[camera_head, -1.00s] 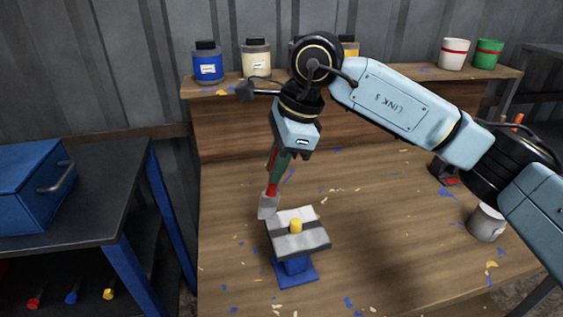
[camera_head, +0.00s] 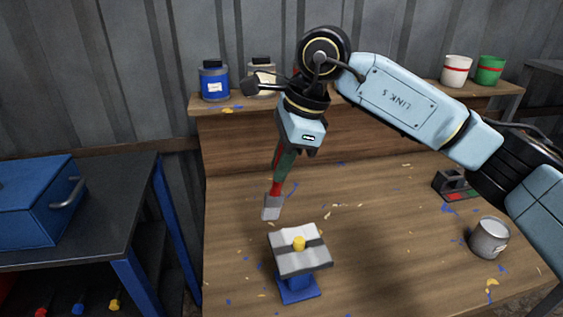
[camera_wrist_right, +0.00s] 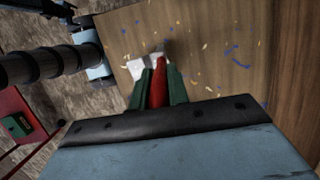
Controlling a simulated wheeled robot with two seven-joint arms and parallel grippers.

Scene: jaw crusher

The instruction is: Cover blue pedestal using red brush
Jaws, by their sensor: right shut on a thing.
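The blue pedestal (camera_head: 296,288) stands on the wooden workbench, low in the head view. Its top is a pale grey plate (camera_head: 288,262) with a dark stripe and a yellow knob (camera_head: 299,243). My right gripper (camera_head: 284,165) is shut on the red brush (camera_head: 274,189), which points down with a pale grey head. The brush head is behind and left of the plate in the picture, apart from it. In the right wrist view the red brush handle (camera_wrist_right: 159,84) sits between the green fingers. My left gripper is not in view.
A grey can (camera_head: 488,238) and a dark holder (camera_head: 454,184) with red and green parts stand at the right. Jars, including a blue one (camera_head: 214,82), and white and green cups line the back shelf (camera_head: 210,103). A blue toolbox (camera_head: 40,200) sits left. Paint flecks dot the bench.

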